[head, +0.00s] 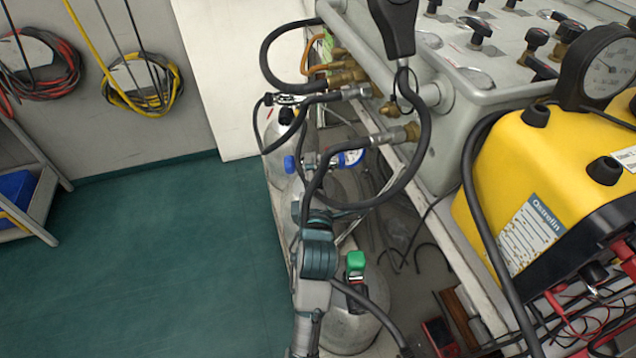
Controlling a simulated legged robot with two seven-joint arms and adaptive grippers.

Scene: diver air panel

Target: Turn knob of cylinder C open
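Several grey gas cylinders stand in a row beside the panel, and I cannot read a letter on any of them. The nearest cylinder (349,331) has a green knob (356,260) on its valve. Behind it is a blue knob (290,164), and farther back a black knob (286,115). One arm of mine, grey with dark teal joints, rises from the bottom middle, just left of the green knob. It hides part of the cylinders. I see no gripper fingers, and I cannot tell whether they are behind the wrist. No contact with a knob shows.
Black hoses (416,176) loop from the grey panel (470,75) across the cylinders. Coiled hoses (146,88) hang on the left wall. The green floor (165,265) at left is clear.

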